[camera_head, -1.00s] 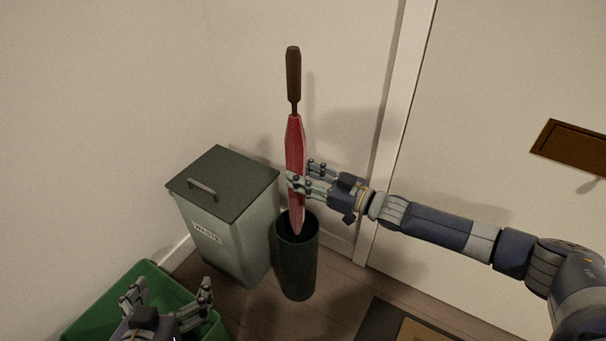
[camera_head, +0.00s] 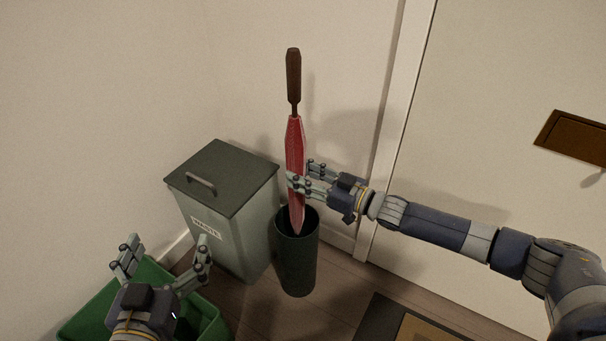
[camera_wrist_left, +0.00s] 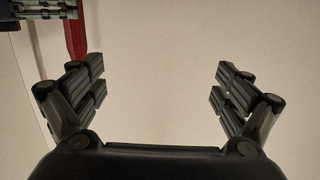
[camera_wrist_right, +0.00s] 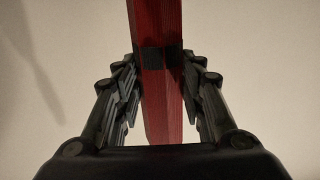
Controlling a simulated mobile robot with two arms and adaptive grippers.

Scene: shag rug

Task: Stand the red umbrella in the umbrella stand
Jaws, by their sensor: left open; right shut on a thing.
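The red umbrella (camera_head: 294,140) is nearly upright, brown handle up, tip down at the mouth of the dark umbrella stand (camera_head: 297,262). Its lower end overlaps the stand's opening; how deep the tip sits is hard to tell. My right gripper (camera_head: 297,182) is shut on the umbrella's red middle, and the right wrist view shows the red body (camera_wrist_right: 160,90) between the fingers. My left gripper (camera_head: 160,255) is open and empty at the lower left, over the green bin. In the left wrist view, part of the umbrella (camera_wrist_left: 75,35) shows beyond the left fingers (camera_wrist_left: 160,85).
A grey waste bin (camera_head: 235,225) with a dark handled lid stands left of the stand by the wall. A green open bin (camera_head: 88,318) is at the lower left. A door (camera_head: 500,150) with a brown plate (camera_head: 572,140) is at right. A mat (camera_head: 380,325) lies in front.

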